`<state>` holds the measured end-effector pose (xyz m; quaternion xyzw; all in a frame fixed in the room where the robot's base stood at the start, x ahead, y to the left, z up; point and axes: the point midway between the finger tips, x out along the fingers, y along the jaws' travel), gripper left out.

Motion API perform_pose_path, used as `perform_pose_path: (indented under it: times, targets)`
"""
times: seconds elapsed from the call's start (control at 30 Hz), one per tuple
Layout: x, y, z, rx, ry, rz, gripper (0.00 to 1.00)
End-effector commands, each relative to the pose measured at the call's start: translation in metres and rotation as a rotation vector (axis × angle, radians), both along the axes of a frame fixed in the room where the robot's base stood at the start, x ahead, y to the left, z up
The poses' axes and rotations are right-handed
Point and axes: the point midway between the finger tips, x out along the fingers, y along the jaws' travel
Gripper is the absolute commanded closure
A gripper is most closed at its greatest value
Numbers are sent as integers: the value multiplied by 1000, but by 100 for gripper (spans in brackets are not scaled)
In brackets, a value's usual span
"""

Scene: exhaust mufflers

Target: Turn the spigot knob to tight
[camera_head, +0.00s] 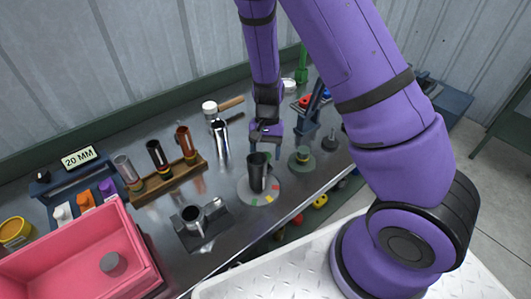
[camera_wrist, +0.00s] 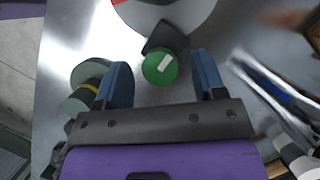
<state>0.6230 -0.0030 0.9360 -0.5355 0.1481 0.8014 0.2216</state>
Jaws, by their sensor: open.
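A dark, tapered knob (camera_head: 257,174) stands upright on a grey round plate (camera_head: 243,193) with red, yellow and green marks along its near edge. In the wrist view, a green round top with a white bar (camera_wrist: 157,73) appears to be the knob's top. The grey plate (camera_wrist: 178,14) shows at the top edge there, with a bit of red. My gripper (camera_head: 266,146) is above the knob, pointing down. In the wrist view, its blue fingers (camera_wrist: 161,62) are spread on either side of the green top, with gaps on both sides. Which mark the knob faces is unclear.
A small green piece with a yellow band (camera_head: 302,155) stands close right of the plate; it also shows left of my fingers (camera_wrist: 86,88). A silver cylinder (camera_head: 221,142) stands behind left. A clamp block (camera_head: 202,222), wooden rack (camera_head: 170,183) and pink bin (camera_head: 75,255) are left.

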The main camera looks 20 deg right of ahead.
Motion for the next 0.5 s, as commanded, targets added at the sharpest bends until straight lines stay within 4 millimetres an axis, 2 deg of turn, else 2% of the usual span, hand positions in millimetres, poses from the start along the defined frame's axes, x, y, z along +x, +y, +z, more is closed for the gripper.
perform_pose_path:
  times: [0.5]
  targets:
    - [29,-17,80,1,-4,1,37]
